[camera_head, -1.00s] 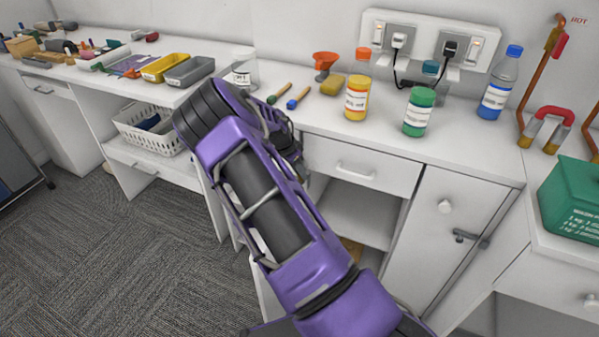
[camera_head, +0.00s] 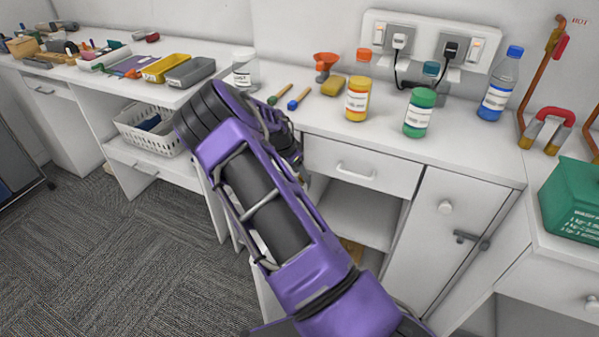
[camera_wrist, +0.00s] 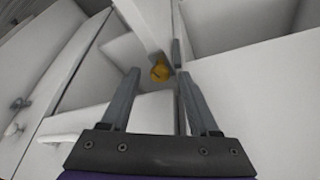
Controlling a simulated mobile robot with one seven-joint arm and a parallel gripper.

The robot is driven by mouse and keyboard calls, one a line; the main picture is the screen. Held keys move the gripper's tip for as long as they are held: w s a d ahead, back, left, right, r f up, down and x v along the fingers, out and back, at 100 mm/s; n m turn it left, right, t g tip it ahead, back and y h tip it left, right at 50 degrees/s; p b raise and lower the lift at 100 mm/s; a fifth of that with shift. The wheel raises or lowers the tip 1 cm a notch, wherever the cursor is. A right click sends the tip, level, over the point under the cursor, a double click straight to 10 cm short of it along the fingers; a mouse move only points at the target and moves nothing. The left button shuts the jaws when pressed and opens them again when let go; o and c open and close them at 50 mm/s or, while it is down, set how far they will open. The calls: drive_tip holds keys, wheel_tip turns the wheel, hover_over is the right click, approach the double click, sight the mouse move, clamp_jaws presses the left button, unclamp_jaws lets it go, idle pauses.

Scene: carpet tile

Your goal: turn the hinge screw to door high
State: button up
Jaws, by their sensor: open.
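My gripper (camera_wrist: 157,79) is open, with one finger to each side of the screw in the picture. The fingers show no clear contact with it, and the gap in depth is hard to judge. A white cabinet door (camera_head: 458,225) with a round knob and a dark latch (camera_head: 466,238) stands right of my arm.
A drawer (camera_head: 355,160) and an open shelf lie beside my arm. A white basket (camera_head: 150,130) stands left. White panels surround the gripper closely.

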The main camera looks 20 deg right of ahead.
drive_tip(key=p+v, duration=0.1)
drive_tip(key=v, duration=1.6)
drive_tip(key=shift+r, duration=0.2)
